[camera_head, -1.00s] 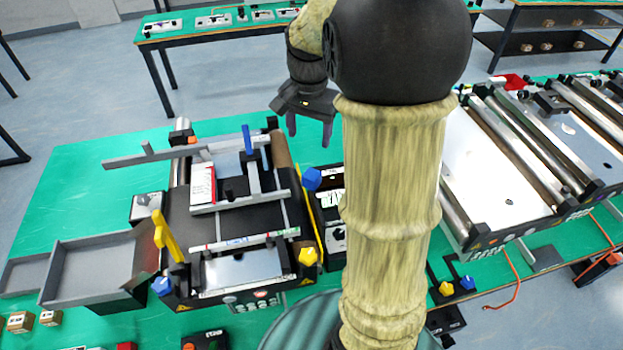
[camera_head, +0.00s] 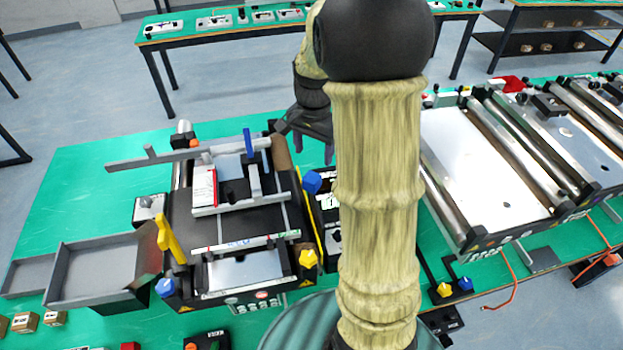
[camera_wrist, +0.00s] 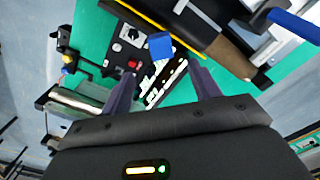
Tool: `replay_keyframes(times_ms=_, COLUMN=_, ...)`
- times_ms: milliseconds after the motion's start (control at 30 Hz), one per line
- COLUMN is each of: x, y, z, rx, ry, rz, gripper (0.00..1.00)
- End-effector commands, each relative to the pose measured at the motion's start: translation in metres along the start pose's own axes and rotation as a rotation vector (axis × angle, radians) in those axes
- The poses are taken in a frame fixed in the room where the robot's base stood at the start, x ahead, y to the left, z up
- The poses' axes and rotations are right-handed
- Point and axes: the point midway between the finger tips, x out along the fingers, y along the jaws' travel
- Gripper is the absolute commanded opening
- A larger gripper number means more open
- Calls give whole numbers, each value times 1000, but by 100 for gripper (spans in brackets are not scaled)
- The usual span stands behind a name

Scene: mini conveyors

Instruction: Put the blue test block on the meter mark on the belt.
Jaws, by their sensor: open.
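A blue block-like piece (camera_head: 312,182) sits at the right side of the left mini conveyor, by a dark box with a small display. In the wrist view the blue piece (camera_wrist: 160,46) looks square and lies ahead of the fingertips. My gripper (camera_head: 314,149) is open and empty, above and beyond the blue piece in the head view, apart from it. In the wrist view its fingers (camera_wrist: 162,80) stand wide apart. The black belt (camera_head: 235,228) lies left of the gripper. Thin pale lines show on it; I cannot tell which is the meter mark.
A grey frame (camera_head: 240,208) and a blue upright lever (camera_head: 248,143) stand over the belt. A yellow lever (camera_head: 170,237) and grey trays (camera_head: 95,268) are at its left. Another conveyor with a white bed (camera_head: 475,170) stands right. Green table (camera_head: 75,190) is clear at back left.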

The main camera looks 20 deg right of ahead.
Motion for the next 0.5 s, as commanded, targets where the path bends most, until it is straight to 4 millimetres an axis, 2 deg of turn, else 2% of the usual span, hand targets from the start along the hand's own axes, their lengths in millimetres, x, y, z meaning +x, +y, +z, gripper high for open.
replay_keyframes(times_ms=233, x=40, y=0, z=1, rx=0, ry=-3, rz=3, gripper=62)
replay_keyframes(times_ms=333, x=48, y=0, z=0, rx=0, ry=-1, rz=0, gripper=62)
replay_keyframes(times_ms=500, x=50, y=0, z=0, rx=0, ry=1, rz=-1, gripper=62)
